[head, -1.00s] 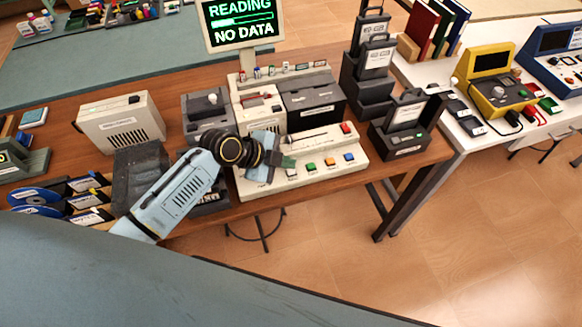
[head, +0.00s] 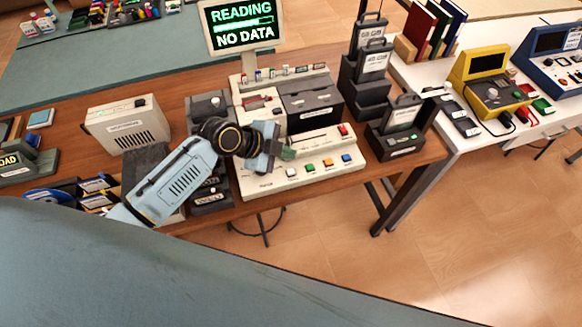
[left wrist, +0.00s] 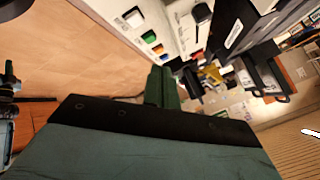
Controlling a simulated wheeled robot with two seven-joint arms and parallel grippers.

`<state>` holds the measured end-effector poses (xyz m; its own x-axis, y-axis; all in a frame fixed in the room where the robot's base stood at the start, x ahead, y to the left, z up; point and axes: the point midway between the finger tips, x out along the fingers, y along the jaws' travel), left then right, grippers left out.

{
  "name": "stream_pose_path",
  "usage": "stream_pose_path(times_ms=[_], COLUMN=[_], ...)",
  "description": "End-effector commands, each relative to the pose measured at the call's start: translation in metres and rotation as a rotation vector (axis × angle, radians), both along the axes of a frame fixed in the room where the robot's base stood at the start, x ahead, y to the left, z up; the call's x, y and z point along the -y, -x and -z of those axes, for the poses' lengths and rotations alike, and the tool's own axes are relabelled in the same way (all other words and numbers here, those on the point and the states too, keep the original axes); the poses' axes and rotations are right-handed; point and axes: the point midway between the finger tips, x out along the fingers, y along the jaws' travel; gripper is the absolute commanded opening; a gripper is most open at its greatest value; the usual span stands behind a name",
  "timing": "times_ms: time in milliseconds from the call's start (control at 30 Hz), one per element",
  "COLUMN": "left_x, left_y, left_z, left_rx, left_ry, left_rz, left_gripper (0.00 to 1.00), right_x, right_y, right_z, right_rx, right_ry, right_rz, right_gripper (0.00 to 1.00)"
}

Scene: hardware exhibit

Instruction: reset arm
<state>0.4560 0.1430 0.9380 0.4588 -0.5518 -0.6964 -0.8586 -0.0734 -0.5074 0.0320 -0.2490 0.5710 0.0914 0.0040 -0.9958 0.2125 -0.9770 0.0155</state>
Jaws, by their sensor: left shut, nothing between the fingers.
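My left gripper (head: 287,153) is shut and empty. It hangs over the front left part of a cream console (head: 262,183) with white, green, orange and blue buttons. In the left wrist view its green fingers (left wrist: 161,88) are pressed together, with the console's button row (left wrist: 148,35) beyond them. I cannot tell whether the fingertips touch the console. My right gripper is not in view.
A monitor (head: 241,24) reading "READING NO DATA" stands behind the console. Dark cartridges stand in a holder (head: 398,130) to the right. A beige box (head: 128,125) and blue discs (head: 45,195) lie left. A white table (head: 480,142) bears yellow and blue devices.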

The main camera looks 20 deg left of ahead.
Motion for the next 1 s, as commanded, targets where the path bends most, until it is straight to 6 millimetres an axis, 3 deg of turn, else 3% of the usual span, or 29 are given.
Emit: stream_pose_path(times_ms=[733,867,1000], left_x=[0.002,0.008,0.009], left_y=[0.005,0.032,0.086], left_z=[0.002,0.007,0.009], left_rx=[-0.012,-0.097,-0.272], left_ry=[0.003,0.021,0.045], left_rz=[-0.007,-0.079,-0.287], left_gripper=[0.00,0.00,0.00], right_x=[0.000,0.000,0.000], right_y=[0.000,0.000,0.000], right_z=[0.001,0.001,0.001], right_rx=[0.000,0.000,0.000], right_ry=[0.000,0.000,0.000], right_rz=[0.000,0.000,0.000], right_gripper=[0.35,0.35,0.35])
